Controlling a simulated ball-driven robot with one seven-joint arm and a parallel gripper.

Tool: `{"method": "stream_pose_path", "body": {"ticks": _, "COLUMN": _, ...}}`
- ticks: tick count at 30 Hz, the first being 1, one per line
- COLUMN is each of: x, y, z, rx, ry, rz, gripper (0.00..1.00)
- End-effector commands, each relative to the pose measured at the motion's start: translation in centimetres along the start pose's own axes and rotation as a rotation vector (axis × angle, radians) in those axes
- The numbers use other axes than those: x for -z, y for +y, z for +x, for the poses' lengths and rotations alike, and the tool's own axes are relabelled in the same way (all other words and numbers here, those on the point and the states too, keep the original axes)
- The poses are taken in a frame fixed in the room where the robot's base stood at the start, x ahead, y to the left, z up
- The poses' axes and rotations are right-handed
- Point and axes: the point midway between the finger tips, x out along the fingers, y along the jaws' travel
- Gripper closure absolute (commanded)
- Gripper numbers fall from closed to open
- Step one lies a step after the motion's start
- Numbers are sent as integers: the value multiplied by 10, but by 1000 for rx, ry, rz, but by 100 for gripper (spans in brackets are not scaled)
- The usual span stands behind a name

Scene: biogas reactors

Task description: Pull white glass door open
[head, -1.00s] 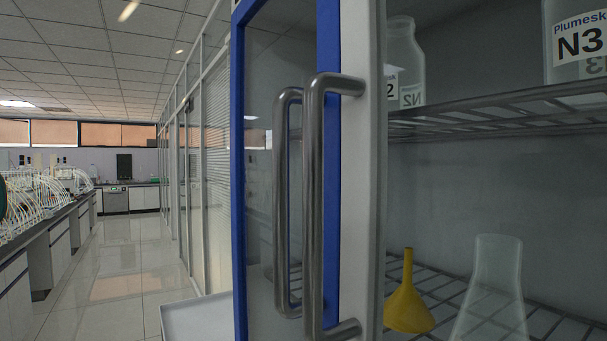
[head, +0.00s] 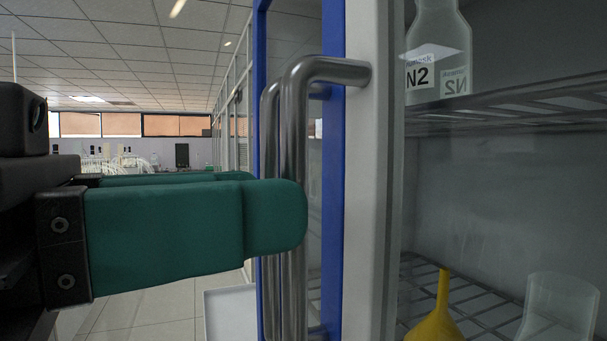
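The white glass door (head: 373,190) stands in the middle right, its white frame upright, with glass to the right. A metal bar handle (head: 294,130) is fixed to this frame. A second, similar handle (head: 269,130) stands just left of it, by a blue-framed glass panel (head: 332,200). My gripper (head: 276,195) reaches in from the left with green fingers held apart. The near finger crosses in front of both handles and hides their middle parts. The far finger's tip ends by the left handle. I cannot tell whether either finger touches a handle. The door looks closed.
Wire shelves (head: 520,108) behind the glass hold a bottle labelled N2 (head: 437,60), a yellow funnel (head: 437,320) and a clear flask (head: 560,305). A pale tray-like surface (head: 230,312) lies low beside the handles. Tiled floor (head: 165,310) is open at left.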

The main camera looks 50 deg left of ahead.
Motion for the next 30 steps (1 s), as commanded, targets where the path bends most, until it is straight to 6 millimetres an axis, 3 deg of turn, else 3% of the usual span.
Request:
{"method": "stream_pose_path", "body": {"ticks": 7, "x": 1, "y": 0, "z": 32, "rx": 0, "ry": 0, "rz": 0, "gripper": 65}}
{"method": "stream_pose_path", "body": {"ticks": 19, "x": 0, "y": 0, "z": 39, "rx": 0, "ry": 0, "rz": 0, "gripper": 65}}
{"method": "stream_pose_path", "body": {"ticks": 30, "x": 0, "y": 0, "z": 39, "rx": 0, "ry": 0, "rz": 0, "gripper": 100}}
